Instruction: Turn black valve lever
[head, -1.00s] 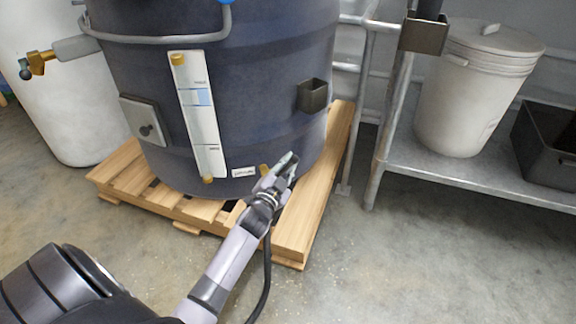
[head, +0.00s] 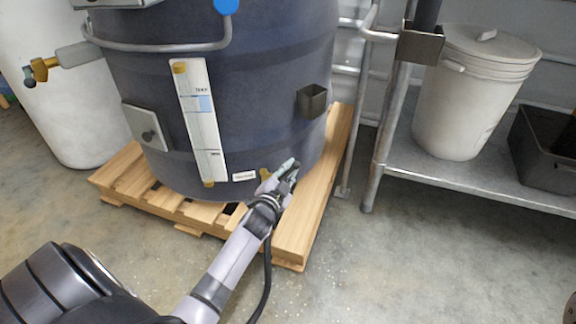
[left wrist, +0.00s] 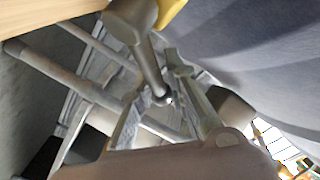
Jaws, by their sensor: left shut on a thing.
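The dark blue hopper (head: 240,100) stands on a wooden pallet. A small brass valve part (head: 265,174) shows low on its front, and yellow also shows at the top of the left wrist view (left wrist: 172,12). My left gripper (head: 286,172) is at the valve, in front of the hopper's lower wall. In the left wrist view, a dark grey valve lever (left wrist: 150,65) with a rounded hub runs down between the fingers of my left gripper (left wrist: 160,100), which is shut on it. In the head view the gripper hides most of the lever.
The pallet (head: 318,200) sticks out under the hopper. A metal rack (head: 470,180) at the right bears a white lidded bin (head: 465,100) and a black crate (head: 535,150). A brass valve (head: 38,72) on a pipe is at upper left. The floor at front right is clear.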

